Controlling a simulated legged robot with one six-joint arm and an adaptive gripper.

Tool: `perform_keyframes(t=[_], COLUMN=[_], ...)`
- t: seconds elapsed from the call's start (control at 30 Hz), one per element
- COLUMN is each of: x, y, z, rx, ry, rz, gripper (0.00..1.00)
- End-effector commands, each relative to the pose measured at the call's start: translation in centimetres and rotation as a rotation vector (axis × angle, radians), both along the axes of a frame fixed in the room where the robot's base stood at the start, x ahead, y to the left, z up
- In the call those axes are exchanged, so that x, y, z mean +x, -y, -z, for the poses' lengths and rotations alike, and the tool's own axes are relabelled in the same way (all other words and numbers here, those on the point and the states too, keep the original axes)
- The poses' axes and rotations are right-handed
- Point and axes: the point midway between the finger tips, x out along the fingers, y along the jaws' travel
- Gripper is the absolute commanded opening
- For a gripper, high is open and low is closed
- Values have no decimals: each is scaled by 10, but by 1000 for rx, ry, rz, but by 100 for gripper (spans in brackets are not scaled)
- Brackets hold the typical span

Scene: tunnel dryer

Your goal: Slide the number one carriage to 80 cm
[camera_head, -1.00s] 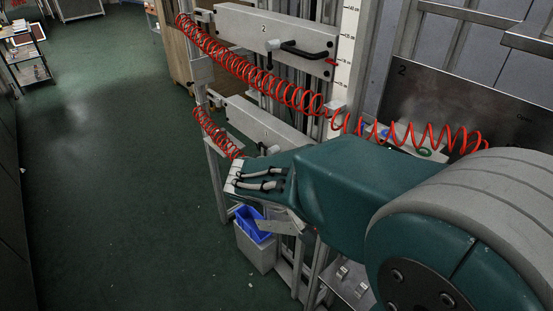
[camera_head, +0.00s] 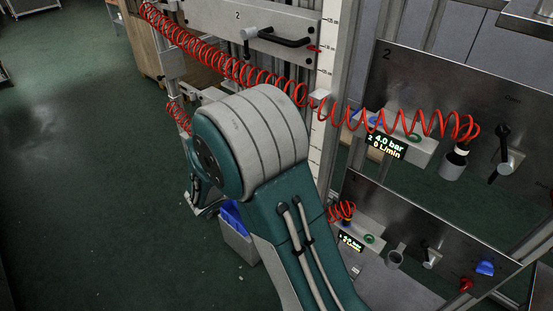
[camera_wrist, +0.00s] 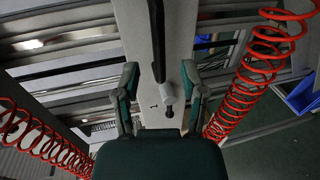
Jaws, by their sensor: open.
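The number one carriage (camera_wrist: 136,30) is a pale grey panel running through the middle of the wrist view, with a small "1" on it. A black bar handle (camera_wrist: 157,40) and a grey knob with a dark tip (camera_wrist: 174,88) stand out from it. My gripper (camera_wrist: 161,88) is open. Its fingers are apart on either side of the knob in the picture; I see no contact, and the depth between them is unclear. In the head view my arm hides most of this carriage. The vertical scale (camera_head: 325,70) shows there, but its lower marks are hidden or too small to read.
The number two carriage (camera_head: 205,15), with its black handle, is above. A red coiled hose (camera_head: 240,72) crosses in front of the rails, and red coils flank my gripper in the wrist view. Metal panels (camera_head: 440,85) with valves stand at right. The green floor (camera_head: 75,200) is clear at left.

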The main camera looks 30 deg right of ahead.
Motion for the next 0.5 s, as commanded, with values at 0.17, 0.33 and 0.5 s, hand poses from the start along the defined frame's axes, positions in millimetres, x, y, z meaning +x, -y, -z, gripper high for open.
perform_keyframes(t=[0.17,0.33,0.5], x=[10,16,18], y=[30,46,50], z=[7,10,11], rx=[0,0,1], ry=[-2,0,0], rz=[3,1,0], gripper=[54,54,54])
